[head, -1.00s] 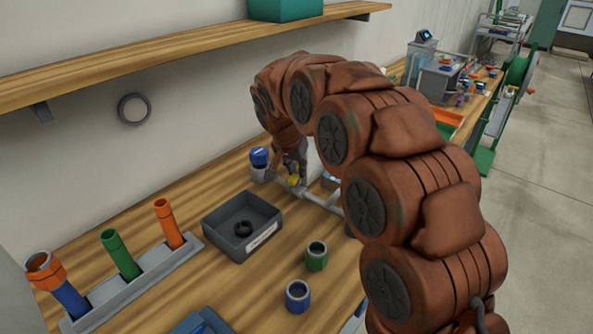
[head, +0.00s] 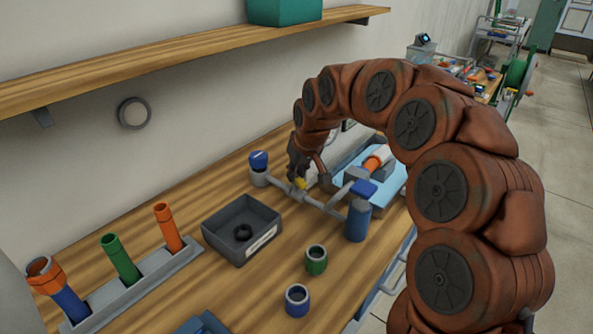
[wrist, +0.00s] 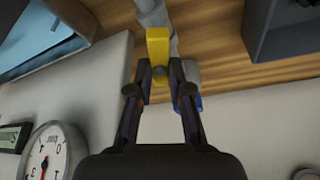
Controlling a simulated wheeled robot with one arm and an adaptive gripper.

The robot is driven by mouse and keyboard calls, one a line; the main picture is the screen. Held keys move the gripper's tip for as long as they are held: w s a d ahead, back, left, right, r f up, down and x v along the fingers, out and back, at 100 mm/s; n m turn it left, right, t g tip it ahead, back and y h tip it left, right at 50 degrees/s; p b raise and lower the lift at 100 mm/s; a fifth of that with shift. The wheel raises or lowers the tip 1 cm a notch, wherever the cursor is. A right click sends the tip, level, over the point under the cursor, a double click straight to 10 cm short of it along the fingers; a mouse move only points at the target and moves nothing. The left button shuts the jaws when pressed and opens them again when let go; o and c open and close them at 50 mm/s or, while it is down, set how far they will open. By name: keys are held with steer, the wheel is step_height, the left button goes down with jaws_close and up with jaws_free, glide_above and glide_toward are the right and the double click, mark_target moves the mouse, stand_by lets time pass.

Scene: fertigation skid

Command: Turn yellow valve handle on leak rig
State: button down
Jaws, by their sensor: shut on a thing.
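The leak rig (head: 325,207) is a grey pipe assembly on the wooden bench, with a blue-capped fitting at its left end and a blue cylinder at its right. The yellow valve handle (head: 300,184) shows as a small yellow piece on the pipe, partly hidden by my gripper (head: 298,170) in the head view. In the wrist view the yellow handle (wrist: 158,48) stands between the fingertips of my gripper (wrist: 160,80), which is shut on its near end. The grey pipe (wrist: 155,14) runs behind the handle.
A dark tray (head: 218,238) with a black ring lies left of the rig. Green (head: 316,260) and blue (head: 297,300) fittings stand in front. A rack (head: 140,288) holds coloured tubes. A blue tray (head: 345,168) lies behind. A gauge (wrist: 48,150) shows in the wrist view. A shelf (head: 170,62) overhangs the bench.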

steer(key=shift+w+r+n+g+y, duration=0.1)
steer(key=shift+n+g+y, duration=0.4)
steer(key=shift+n, duration=1.4)
steer(key=c, duration=1.1)
jaws_free()
steer(key=v, duration=1.2)
steer(key=shift+d, duration=0.1)
